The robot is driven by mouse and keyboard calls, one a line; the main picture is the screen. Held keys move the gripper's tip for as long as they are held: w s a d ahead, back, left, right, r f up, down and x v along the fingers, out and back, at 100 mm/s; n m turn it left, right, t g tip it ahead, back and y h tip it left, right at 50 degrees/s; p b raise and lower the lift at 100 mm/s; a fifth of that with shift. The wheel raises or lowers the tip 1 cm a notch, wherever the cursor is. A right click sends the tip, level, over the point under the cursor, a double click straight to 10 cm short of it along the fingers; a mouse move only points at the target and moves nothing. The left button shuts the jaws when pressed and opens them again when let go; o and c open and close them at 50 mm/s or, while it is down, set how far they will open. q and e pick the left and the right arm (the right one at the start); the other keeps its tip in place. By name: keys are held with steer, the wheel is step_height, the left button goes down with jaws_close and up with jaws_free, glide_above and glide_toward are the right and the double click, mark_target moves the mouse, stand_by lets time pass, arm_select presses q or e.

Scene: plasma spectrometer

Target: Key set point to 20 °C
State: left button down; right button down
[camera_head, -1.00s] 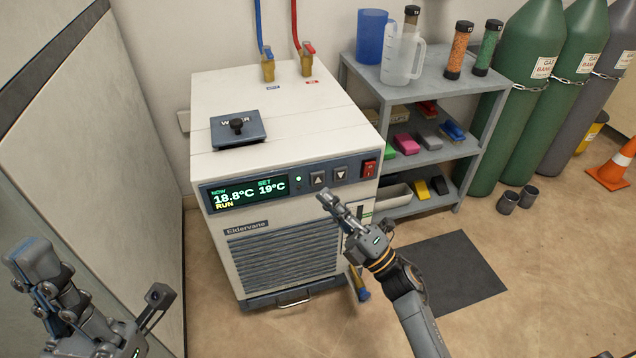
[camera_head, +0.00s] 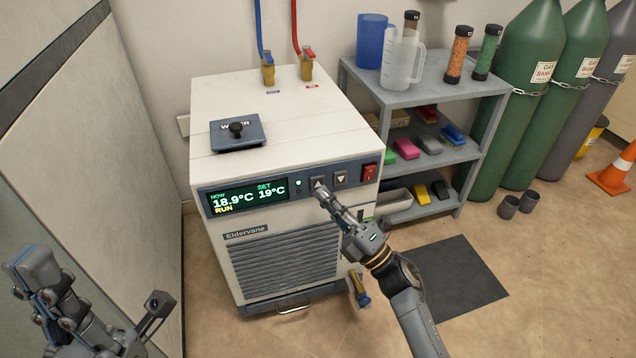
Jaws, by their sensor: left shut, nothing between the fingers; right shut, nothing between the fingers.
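The white chiller (camera_head: 285,125) carries a front display (camera_head: 247,198) that reads NOW 18.9°C, SET 19°C and RUN. Right of the display are a small green light, an up-arrow button (camera_head: 318,183) and a down-arrow button (camera_head: 341,179). My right gripper (camera_head: 321,191) is shut and empty, its fingertips at the lower edge of the up-arrow button; I cannot tell whether they touch it. My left gripper (camera_head: 28,262) is shut and empty at the lower left, well away from the chiller.
A red power switch (camera_head: 370,172) sits right of the buttons. A black-knobbed cap (camera_head: 237,132) and two hose valves are on the chiller's top. A grey shelf (camera_head: 425,95) with jugs and bottles stands to the right. Green gas cylinders (camera_head: 515,90) stand beyond it.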

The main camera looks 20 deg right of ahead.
steer(key=shift+w, duration=0.1)
stand_by(0.7)
steer(key=shift+w, duration=0.3)
steer(key=shift+w, duration=0.15)
stand_by(0.4)
steer(key=shift+w+b, duration=0.25)
steer(key=shift+b, duration=0.1)
stand_by(0.4)
steer(key=shift+s+p, duration=0.35)
steer(key=shift+s, duration=0.45)
